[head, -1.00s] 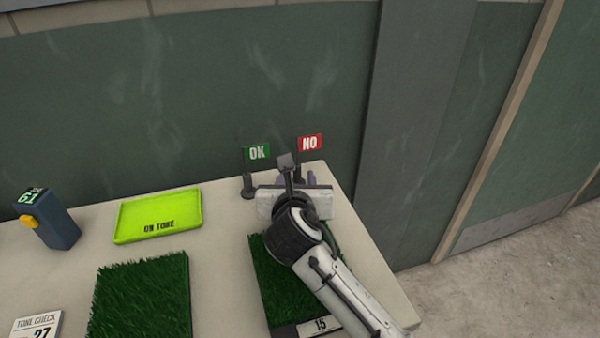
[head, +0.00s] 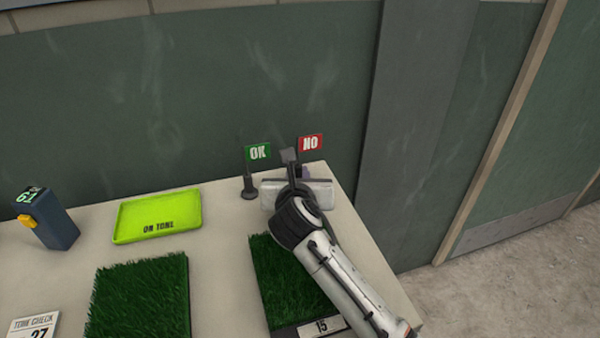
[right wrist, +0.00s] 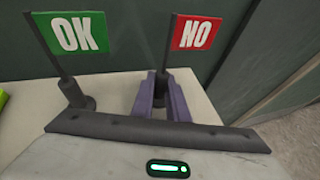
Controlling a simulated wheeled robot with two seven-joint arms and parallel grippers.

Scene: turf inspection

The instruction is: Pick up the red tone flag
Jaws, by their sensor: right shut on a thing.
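The red tone flag (head: 311,142), marked NO, stands upright at the back right of the table. It also shows in the right wrist view (right wrist: 195,33), with its dark pole running down between my gripper's purple fingers. My right gripper (right wrist: 162,98) is shut on the lower part of this flag's pole or stand. In the head view my right arm and gripper body hide the flag's base. My left gripper is not in view.
A green OK flag (head: 258,152) on a dark stand is just left of my right gripper. A lime tray (head: 125,236), turf samples (head: 137,298) and a blue meter (head: 52,222) are on the table. The wall is close behind.

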